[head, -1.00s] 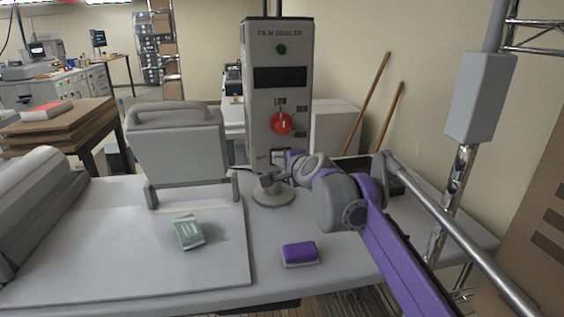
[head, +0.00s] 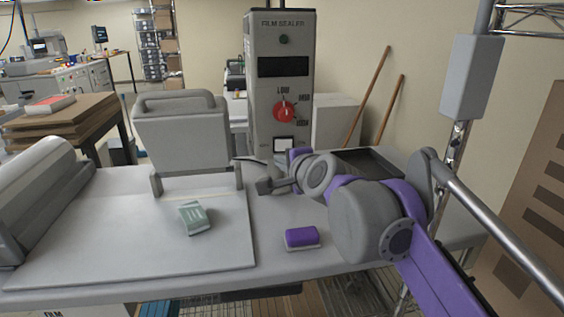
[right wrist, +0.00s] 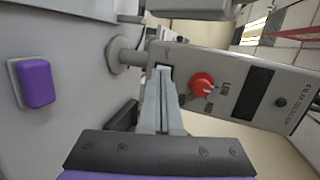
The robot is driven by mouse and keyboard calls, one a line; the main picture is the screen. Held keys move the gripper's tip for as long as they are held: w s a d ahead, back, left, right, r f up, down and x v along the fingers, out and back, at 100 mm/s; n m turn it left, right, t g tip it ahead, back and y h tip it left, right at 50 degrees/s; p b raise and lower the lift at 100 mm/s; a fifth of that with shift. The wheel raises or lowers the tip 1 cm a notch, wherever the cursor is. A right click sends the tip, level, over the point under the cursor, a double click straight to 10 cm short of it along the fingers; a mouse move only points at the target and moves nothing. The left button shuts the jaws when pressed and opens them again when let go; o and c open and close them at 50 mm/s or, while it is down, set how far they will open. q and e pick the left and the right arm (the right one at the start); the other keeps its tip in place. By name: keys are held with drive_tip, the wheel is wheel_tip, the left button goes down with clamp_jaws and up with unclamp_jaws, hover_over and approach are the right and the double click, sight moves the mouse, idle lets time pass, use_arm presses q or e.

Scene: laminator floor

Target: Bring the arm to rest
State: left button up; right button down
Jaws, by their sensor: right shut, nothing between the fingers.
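My right arm, purple and grey, reaches from the lower right of the head view over the bench. Its gripper (head: 287,160) is low before the film sealer's front, partly hidden by its own wrist. In the right wrist view the two grey fingers (right wrist: 162,100) lie together with nothing between them, pointing toward the sealer. The film sealer (head: 260,100) is a tall grey box with a red dial (head: 284,112) and a dark display. The dial also shows in the right wrist view (right wrist: 202,85). My left gripper is not in view.
A purple block (head: 302,237) lies on the bench (head: 220,282) near the arm. A green-grey packet (head: 194,218) lies on the pale board to the left. A grey metal post with a box (head: 473,80) stands at right. A dark tray (head: 368,162) sits behind the arm.

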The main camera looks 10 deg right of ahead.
drive_tip(key=shift+s, duration=0.15)
drive_tip(key=s+d+f+n+g+h, duration=0.1)
drive_tip(key=s+f+n, duration=0.4)
drive_tip(key=s+f, duration=0.5)
drive_tip(key=s+d+f+n+g+h, duration=0.1)
drive_tip(key=s+d+f+n+g, duration=0.2)
drive_tip(key=s+f, duration=0.7)
drive_tip(key=s+d+f+n+g, duration=0.3)
drive_tip(key=s+f, duration=0.7)
drive_tip(key=f, duration=0.7)
drive_tip(key=n+g, duration=0.2)
drive_tip(key=n, duration=0.2)
drive_tip(key=shift+s+f+n+h, duration=0.4)
